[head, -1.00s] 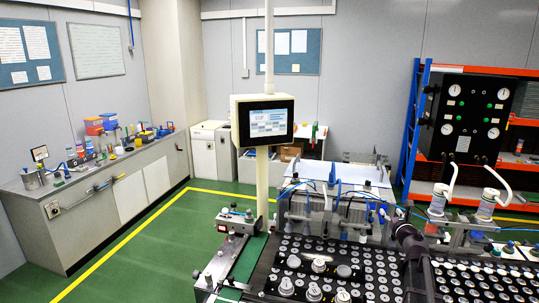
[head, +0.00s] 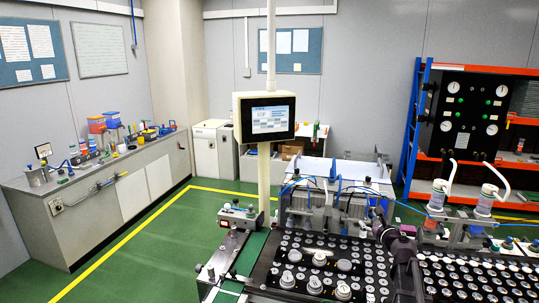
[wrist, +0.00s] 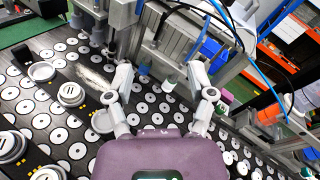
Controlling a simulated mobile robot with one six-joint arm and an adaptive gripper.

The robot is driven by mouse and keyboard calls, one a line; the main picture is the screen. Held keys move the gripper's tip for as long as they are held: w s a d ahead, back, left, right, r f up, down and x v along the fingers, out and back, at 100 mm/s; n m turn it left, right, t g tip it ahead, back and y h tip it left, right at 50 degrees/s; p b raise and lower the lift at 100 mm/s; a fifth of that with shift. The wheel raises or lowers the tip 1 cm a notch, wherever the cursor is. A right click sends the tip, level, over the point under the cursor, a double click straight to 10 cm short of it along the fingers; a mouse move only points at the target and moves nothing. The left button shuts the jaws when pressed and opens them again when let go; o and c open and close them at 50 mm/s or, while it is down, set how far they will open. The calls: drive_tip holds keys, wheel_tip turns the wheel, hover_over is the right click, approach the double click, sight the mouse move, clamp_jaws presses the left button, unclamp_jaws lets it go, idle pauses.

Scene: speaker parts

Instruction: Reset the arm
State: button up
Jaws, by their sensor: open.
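My gripper (wrist: 160,76) is open in the wrist view, its two grey fingers spread apart with nothing held between them. It is above a dark board (wrist: 88,158) covered with rows of white ring-shaped parts. In the head view my gripper (head: 382,232) is small and partly hidden by my dark arm, at the right of the board's middle. Several round silver speaker parts (head: 288,280) stand on the near left of the board. They also show at the left of the wrist view (wrist: 70,93).
A machine frame with cylinders and blue hoses (head: 318,203) stands close behind the board. A monitor on a post (head: 266,118) rises at the left. A second ring-covered board (head: 480,275) lies at right. Open green floor (head: 150,245) is at left.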

drive_tip(key=s+a+f+n+g+y+b, duration=0.1)
drive_tip(key=s+a+f+n+g, duration=0.3)
drive_tip(key=s+a+f+n, duration=0.4)
drive_tip(key=s+a+f+n+g+y+b, duration=0.2)
drive_tip(key=s+a+f+n+g, duration=0.3)
drive_tip(key=a+n, duration=0.4)
drive_tip(key=s+f+n+g+h+b, duration=0.1)
drive_tip(key=s+f+n+g+h, duration=0.2)
drive_tip(key=s+n, duration=0.3)
drive_tip(key=s+a+f+n+g+h+b, duration=0.1)
drive_tip(key=s+f+n+g+h, duration=0.2)
drive_tip(key=s+f+n, duration=0.3)
drive_tip(key=s+g, duration=0.1)
drive_tip(key=s, duration=0.2)
drive_tip(key=shift+s+a, duration=0.2)
drive_tip(key=shift+a, duration=0.05)
